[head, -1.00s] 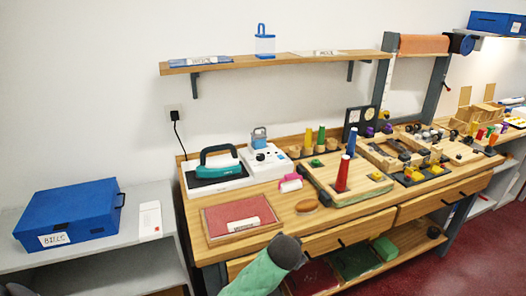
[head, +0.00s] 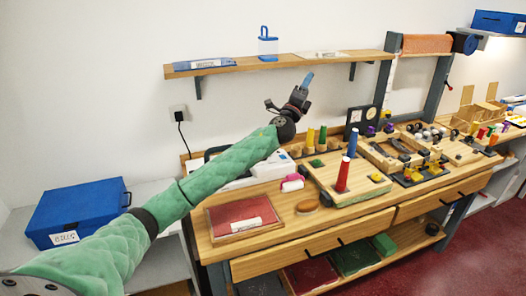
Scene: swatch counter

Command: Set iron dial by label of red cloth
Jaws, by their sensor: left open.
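The red cloth (head: 226,212) lies flat in a wooden-framed tray on the bench. A white label (head: 233,224) lies across its front; its dark lettering is too small to read surely. The teal iron is hidden behind my left arm, except for a dark bit of its handle (head: 211,153). The white unit (head: 273,163) beside it shows in part; its dial is covered by my arm. My left gripper (head: 288,92) is open and empty, raised in front of the wall above the back of the bench. My right gripper is not in view.
A wall shelf (head: 230,71) runs just above and behind my left gripper. A blue box (head: 77,211) sits at left.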

